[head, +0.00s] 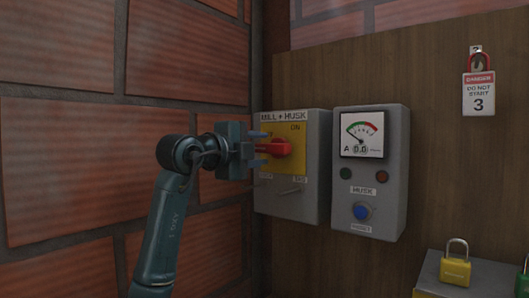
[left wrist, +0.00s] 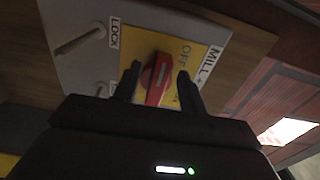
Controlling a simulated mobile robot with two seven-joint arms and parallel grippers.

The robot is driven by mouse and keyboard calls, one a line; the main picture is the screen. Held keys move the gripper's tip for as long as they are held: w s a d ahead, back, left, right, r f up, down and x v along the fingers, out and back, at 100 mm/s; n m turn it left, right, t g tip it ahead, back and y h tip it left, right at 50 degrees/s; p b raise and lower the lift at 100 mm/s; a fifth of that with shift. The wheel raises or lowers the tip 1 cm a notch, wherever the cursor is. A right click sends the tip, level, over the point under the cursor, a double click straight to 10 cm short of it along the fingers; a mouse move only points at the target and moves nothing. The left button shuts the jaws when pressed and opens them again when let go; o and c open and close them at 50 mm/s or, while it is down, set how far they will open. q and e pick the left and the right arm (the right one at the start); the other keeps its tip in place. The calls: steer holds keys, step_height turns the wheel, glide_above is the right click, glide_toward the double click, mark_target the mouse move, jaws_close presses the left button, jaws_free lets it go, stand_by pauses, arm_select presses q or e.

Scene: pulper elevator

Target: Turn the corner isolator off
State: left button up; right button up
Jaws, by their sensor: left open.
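The corner isolator is a grey box (head: 302,208) labelled MILL + HUSK, on the wooden board by the brick corner. Its red handle (head: 274,148) sits on a yellow plate (head: 297,165), with ON printed at the upper right. In the head view the handle points sideways toward my gripper. My left gripper (head: 258,148) is open, its two fingers above and below the handle's near end. In the left wrist view the red handle (left wrist: 158,79) lies between the two open fingers (left wrist: 157,85); I cannot tell whether they touch it. My right gripper is out of view.
A grey meter box (head: 393,210) with a gauge, lamps and a blue button (head: 361,212) stands close to the right. A red padlock with a danger tag (head: 478,95) hangs farther right. A yellow padlock (head: 456,265) sits on a grey box below. The brick wall (head: 70,150) is close on the left.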

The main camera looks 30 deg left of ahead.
arm_select(q)
steer(key=s+b, duration=0.1)
steer(key=s, duration=0.9)
steer(key=shift+s+a+b, duration=0.35)
steer(key=shift+b, duration=0.05)
steer(key=shift+f, duration=0.1)
